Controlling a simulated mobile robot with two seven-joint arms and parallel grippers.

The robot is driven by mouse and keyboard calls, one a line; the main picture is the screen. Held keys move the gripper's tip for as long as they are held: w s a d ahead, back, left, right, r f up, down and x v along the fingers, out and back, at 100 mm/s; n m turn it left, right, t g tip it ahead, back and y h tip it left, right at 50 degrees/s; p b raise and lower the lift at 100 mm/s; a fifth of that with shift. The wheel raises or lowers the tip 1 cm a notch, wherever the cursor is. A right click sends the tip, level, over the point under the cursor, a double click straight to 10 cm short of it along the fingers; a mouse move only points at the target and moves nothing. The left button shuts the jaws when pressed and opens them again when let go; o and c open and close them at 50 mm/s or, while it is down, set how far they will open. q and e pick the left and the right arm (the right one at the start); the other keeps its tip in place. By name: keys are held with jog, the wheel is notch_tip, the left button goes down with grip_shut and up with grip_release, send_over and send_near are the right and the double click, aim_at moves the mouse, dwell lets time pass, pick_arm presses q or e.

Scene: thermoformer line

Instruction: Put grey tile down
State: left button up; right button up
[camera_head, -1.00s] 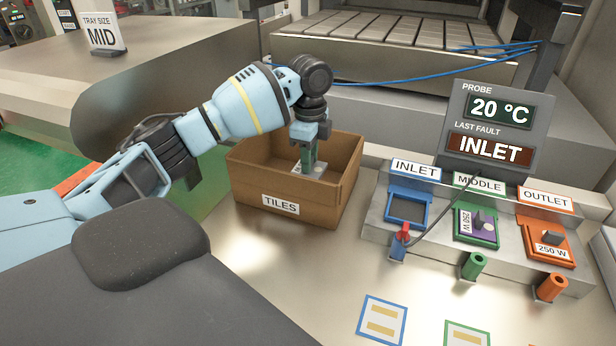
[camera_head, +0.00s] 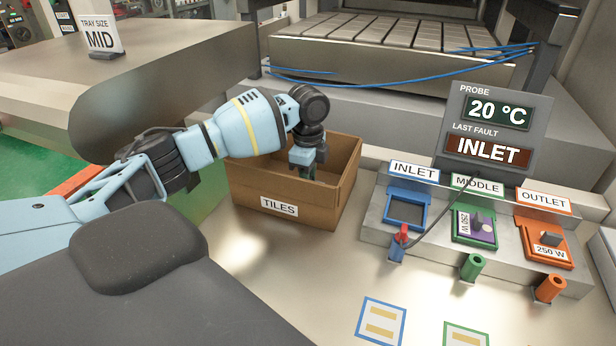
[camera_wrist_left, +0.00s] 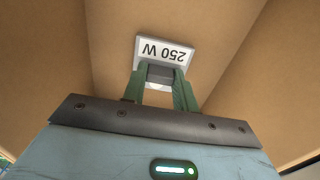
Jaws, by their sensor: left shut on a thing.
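My left gripper (camera_head: 303,174) reaches down into the cardboard box labelled TILES (camera_head: 330,202). In the left wrist view the gripper (camera_wrist_left: 160,80) is shut on the dark grip block of a grey tile (camera_wrist_left: 165,50) with a white "250 W" label. The tile is low inside the box, between its brown walls. Whether it touches the box floor I cannot tell. In the head view the tile is hidden behind the box's front wall. My right gripper is not in view.
Right of the box stands a metal fixture with an empty blue INLET socket (camera_head: 405,210), a green MIDDLE socket (camera_head: 475,228) and an orange OUTLET socket (camera_head: 544,243), both holding tiles. A grey cable (camera_head: 436,216) runs to the INLET plug. The bench before the box is clear.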

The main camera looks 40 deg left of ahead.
pick_arm(q)
jog(key=o, duration=1)
jog(key=shift+f, duration=0.1)
notch_tip(320, 180, up, 12)
jog(key=shift+r, duration=0.15)
dwell(0.3)
